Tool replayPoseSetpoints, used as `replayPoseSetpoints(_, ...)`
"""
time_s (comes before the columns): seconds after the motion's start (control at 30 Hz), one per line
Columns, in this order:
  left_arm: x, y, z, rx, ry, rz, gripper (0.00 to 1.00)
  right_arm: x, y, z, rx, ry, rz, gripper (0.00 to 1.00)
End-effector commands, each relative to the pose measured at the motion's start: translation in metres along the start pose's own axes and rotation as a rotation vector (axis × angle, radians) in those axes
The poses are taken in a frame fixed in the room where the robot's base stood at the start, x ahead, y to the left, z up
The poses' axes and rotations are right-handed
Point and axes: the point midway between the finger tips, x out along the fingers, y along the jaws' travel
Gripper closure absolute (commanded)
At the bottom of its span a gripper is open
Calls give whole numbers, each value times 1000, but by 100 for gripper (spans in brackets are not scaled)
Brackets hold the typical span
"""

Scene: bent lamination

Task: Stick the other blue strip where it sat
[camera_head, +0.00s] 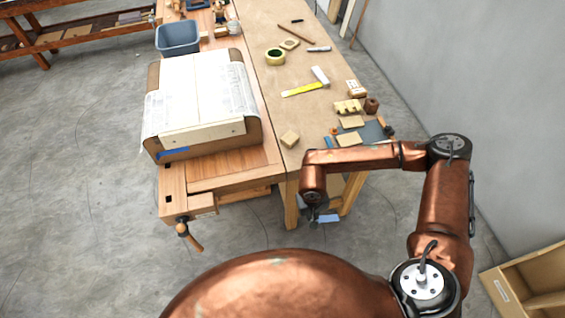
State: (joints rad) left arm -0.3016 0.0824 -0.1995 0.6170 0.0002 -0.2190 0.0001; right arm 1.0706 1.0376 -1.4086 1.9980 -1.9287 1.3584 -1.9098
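A curved form (253,136) sits on the wooden workbench, covered with pale sheets and newspaper (231,92). One blue strip (173,153) is stuck low on the left part of its front face. The right part of that face is bare of blue. My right gripper (318,214) hangs in front of the bench corner, small and partly hidden by its own wrist. A lighter blue strip (329,219) shows at its fingertips, and the fingers appear shut on it. It is apart from the form. My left gripper is not in view.
Right of the form, the tan table holds a loose block (290,138), a yellow ruler (301,89), a tape roll (275,56) and several small wood pieces. A blue bin (178,37) stands behind the form. A vise handle (189,236) juts out in front.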

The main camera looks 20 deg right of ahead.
Motion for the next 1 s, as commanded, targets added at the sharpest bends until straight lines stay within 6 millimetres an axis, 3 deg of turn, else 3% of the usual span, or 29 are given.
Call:
replayPoseSetpoints(0.17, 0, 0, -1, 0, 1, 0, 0, 0, -26, 5, -3, -25, -4, 100)
replayPoseSetpoints(0.27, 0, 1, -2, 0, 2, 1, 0, -2, -56, 11, 3, -61, -6, 100)
replayPoseSetpoints(0.47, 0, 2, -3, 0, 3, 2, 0, -17, -136, 24, 57, -175, -11, 100)
replayPoseSetpoints(0.73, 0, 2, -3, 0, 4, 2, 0, -74, -246, 27, 292, -425, -67, 100)
replayPoseSetpoints(0.9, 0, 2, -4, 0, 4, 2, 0, -122, -295, 8, 551, -616, -180, 100)
replayPoseSetpoints(1.0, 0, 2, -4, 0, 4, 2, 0, -152, -312, -12, 748, -730, -294, 100)
